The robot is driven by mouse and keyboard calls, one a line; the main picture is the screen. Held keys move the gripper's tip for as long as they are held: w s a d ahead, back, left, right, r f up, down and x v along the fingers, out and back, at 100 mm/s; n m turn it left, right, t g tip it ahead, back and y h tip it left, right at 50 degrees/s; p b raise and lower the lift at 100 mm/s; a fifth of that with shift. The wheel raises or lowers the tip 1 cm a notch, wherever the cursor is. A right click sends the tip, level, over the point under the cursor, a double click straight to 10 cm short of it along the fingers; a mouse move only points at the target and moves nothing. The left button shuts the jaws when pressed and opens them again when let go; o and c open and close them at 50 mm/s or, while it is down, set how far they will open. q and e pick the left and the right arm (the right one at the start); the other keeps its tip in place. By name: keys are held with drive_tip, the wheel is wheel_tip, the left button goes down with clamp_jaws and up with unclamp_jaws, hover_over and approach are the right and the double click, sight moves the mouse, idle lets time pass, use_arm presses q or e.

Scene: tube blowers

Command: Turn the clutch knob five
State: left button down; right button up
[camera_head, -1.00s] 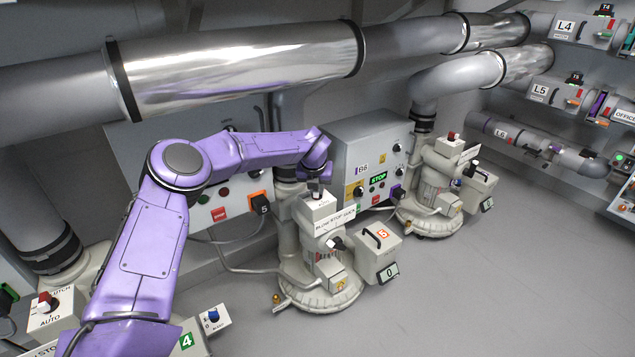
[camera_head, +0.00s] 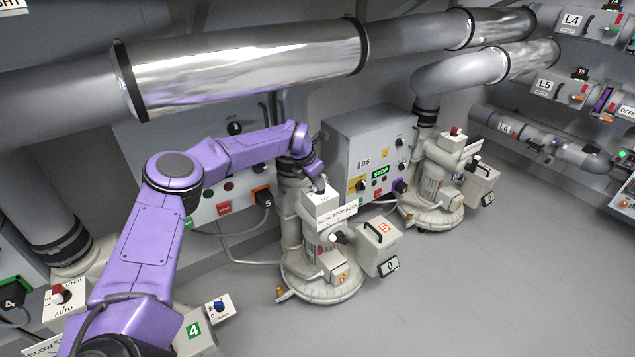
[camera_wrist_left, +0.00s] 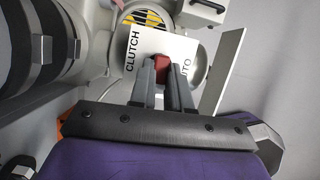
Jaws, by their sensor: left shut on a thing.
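Blower five (camera_head: 322,262) is a pale machine on a round base, with an orange 5 label (camera_head: 384,227) on its box. Its clutch plate (camera_head: 322,203) is the white top face. In the left wrist view the plate (camera_wrist_left: 145,50) reads CLUTCH and AUTO. The red clutch knob (camera_wrist_left: 163,63) sits between my left gripper's dark fingers. My left gripper (camera_head: 320,184) is at the plate from above, and in the left wrist view its fingers (camera_wrist_left: 164,80) are shut on the knob. The knob is hidden by the gripper in the head view. My right gripper does not show.
A second blower (camera_head: 435,185) stands to the right, beside the grey B6 cabinet (camera_head: 365,150). Blower four's clutch knob (camera_head: 58,296) is at lower left. A large shiny pipe (camera_head: 245,65) runs above my left arm. The floor at right is clear.

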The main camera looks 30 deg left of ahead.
use_arm(q)
drive_tip(key=shift+m, duration=0.4)
drive_tip(key=c, duration=1.1)
unclamp_jaws()
drive_tip(key=p+v, duration=0.1)
drive_tip(key=v, duration=0.6)
drive_tip(key=shift+a+r, duration=0.25)
